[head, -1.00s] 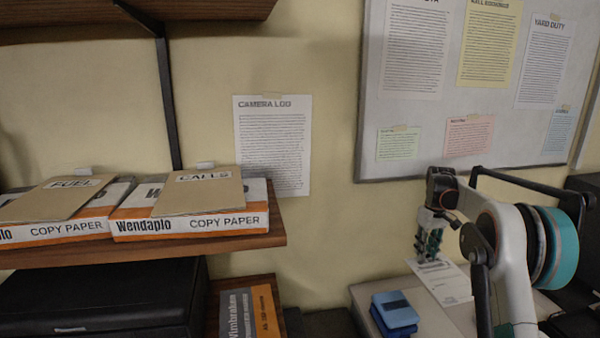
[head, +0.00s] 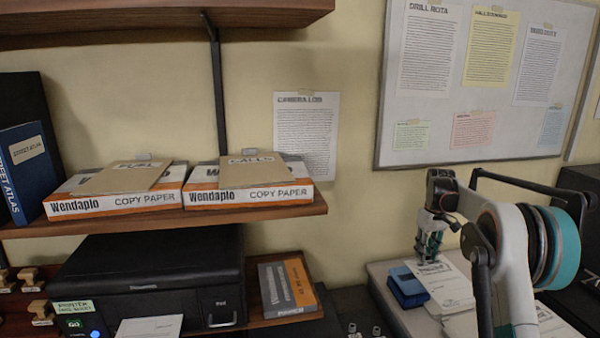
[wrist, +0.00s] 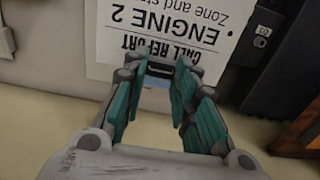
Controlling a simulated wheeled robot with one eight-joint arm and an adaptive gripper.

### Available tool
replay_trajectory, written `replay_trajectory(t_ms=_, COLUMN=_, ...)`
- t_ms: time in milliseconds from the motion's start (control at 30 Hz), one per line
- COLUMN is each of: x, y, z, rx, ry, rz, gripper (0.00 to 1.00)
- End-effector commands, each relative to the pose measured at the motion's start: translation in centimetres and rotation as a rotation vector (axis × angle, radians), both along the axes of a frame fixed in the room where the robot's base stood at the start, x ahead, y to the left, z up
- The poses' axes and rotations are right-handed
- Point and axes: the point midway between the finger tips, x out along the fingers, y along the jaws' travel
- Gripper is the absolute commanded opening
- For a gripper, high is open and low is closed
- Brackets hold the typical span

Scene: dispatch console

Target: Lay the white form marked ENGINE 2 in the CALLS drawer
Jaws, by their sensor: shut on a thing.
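My gripper (head: 428,258) is at the right in the head view, shut on the heading edge of the white form (head: 450,287). The wrist view shows my gripper (wrist: 160,75) with the form (wrist: 150,30) at its fingertips, reading CALL REPORT and ENGINE 2 upside down. The form extends from the fingers over the pale desk; I cannot tell whether it touches the desk. A tan folder marked CALLS (head: 252,174) lies on a copy paper pack on the left shelf. I see no drawer marked CALLS.
A FUEL folder (head: 125,178) lies on another pack on the shelf (head: 300,214). Below are a black printer (head: 150,275), a white sheet (head: 150,327) and a grey-orange pack (head: 288,287). A blue block (head: 405,287) sits beside the form. More papers (head: 460,323) lie on the desk.

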Motion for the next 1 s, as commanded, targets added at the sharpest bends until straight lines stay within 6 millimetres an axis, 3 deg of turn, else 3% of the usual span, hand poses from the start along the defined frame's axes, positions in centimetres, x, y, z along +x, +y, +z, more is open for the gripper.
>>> replay_trajectory(t_ms=367, x=-3.1, y=5.1, z=-2.1, rx=0.000, ry=0.000, rz=-0.033, gripper=0.05)
replay_trajectory(t_ms=567, x=-6.6, y=8.9, z=-3.8, rx=0.000, ry=0.000, rz=-0.062, gripper=0.05)
replay_trajectory(t_ms=800, x=-15.4, y=15.4, z=-6.7, rx=0.000, ry=0.000, rz=-0.119, gripper=0.05)
replay_trajectory(t_ms=1000, x=-22.1, y=18.7, z=-8.3, rx=0.000, ry=0.000, rz=-0.159, gripper=0.05)
